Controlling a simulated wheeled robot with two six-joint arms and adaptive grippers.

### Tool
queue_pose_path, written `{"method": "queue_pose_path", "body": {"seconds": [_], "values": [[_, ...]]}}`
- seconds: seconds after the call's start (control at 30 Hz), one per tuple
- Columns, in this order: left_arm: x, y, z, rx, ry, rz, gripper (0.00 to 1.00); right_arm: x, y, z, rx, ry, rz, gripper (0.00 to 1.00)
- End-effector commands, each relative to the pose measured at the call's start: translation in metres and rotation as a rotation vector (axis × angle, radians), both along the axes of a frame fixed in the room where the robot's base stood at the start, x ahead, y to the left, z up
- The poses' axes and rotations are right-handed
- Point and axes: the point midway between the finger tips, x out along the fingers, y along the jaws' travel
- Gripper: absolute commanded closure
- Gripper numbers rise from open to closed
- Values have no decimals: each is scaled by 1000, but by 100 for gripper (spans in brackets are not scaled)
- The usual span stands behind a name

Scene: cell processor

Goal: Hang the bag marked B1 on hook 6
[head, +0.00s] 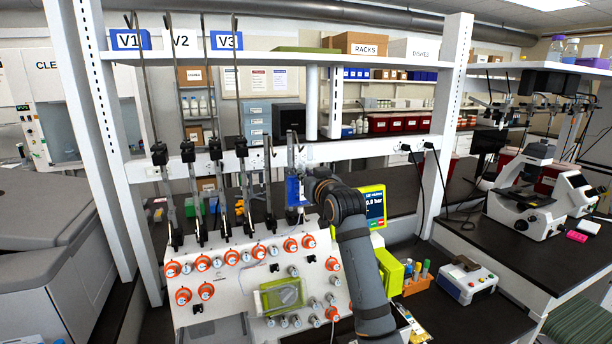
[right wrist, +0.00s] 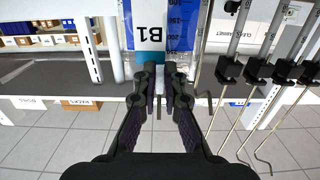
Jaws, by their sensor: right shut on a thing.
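The bag marked B1 (right wrist: 181,27) is blue and clear with a printed scale and a white label. In the right wrist view its label reads upside down, and its edge lies at my right gripper's (right wrist: 161,78) fingertips, which are shut on it. In the head view the bag (head: 294,191) shows as a small blue patch beside the right gripper (head: 306,180), in front of the rack at the right end of the rods. Several upright metal rods with black clamps (head: 241,147) hang left of the bag. Hook numbers are not legible, so I cannot tell hook 6. My left gripper is not in view.
A white panel with orange-ringed knobs (head: 232,258) stands below the rods. A green-framed screen (head: 373,205) is just right of my right forearm. A rack post (head: 446,130) stands farther right, with a microscope (head: 525,190) on the right bench. Rods (right wrist: 258,70) are close to the bag's right in the wrist view.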

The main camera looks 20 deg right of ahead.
Motion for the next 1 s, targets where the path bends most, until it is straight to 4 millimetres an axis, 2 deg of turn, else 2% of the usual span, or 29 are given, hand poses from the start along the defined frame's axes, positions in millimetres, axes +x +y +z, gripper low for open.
{"method": "queue_pose_path", "body": {"seconds": [0.43, 0.47, 0.63, 0.87, 1.0], "values": [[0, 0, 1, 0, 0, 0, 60, 0, 0, -3, 0, -3, 0, 100], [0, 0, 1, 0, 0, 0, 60, 0, 0, -3, 0, -3, 0, 87], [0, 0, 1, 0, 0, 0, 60, 0, 0, -3, 0, -2, 0, 65], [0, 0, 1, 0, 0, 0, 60, 0, 0, -5, 0, 2, 0, 63], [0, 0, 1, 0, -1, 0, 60, 0, 0, -5, 0, 2, 0, 44]]}}
